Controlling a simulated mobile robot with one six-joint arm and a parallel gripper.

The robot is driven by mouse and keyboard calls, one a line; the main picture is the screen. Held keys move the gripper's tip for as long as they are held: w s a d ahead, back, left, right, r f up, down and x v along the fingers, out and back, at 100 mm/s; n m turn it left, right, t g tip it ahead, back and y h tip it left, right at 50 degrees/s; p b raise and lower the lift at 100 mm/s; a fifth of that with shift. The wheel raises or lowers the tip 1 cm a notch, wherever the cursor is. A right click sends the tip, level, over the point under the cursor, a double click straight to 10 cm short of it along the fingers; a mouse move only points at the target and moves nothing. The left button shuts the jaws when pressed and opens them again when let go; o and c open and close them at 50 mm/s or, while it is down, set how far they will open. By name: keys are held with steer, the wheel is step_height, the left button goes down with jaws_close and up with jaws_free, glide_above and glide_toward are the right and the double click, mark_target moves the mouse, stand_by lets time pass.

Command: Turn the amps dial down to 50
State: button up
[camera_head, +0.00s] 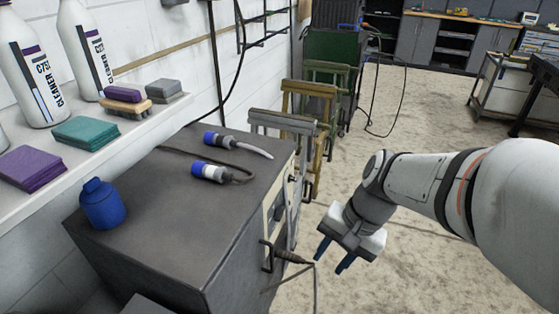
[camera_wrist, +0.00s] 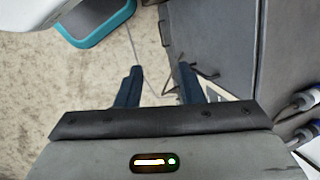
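The amps dial cannot be made out in either view. A dark grey box-shaped machine (camera_head: 190,205) stands left of centre in the head view. Its light front panel (camera_head: 276,212) faces right and is seen almost edge-on, so its controls are not readable. My gripper (camera_head: 334,257) hangs to the right of this panel, apart from it, with its blue fingers pointing down. In the wrist view my gripper (camera_wrist: 161,72) shows two dark blue fingers spread apart with nothing held between them. The machine's grey side (camera_wrist: 212,42) shows to the right of the fingers there.
Two blue-tipped cable connectors (camera_head: 212,172) and a blue bottle (camera_head: 102,205) are on the machine's top. A black-handled cable plug (camera_head: 292,257) sticks out of the front near my gripper. Open concrete floor (camera_head: 430,255) lies right.

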steer(key=w+a+f+m+g+y+b, duration=0.2)
steer(key=w+a+f+m+y+b, duration=0.2)
steer(key=w+a+f+m+y, duration=0.35)
steer(key=m+t+y+b, duration=0.3)
steer(key=m+t+b, duration=0.95)
steer(key=m, duration=1.65)
glide_toward(280, 214)
step_height(280, 214, down, 2)
steer(key=a+t+p, duration=0.2)
steer(key=t+p, duration=0.1)
steer(key=p, duration=0.1)
steer(key=f+b+x, duration=0.1)
steer(key=x, duration=0.6)
steer(key=shift+w+r, duration=0.3)
steer(key=shift+r, duration=0.15)
steer(key=shift+d+h, duration=0.1)
steer(key=shift+h, duration=0.15)
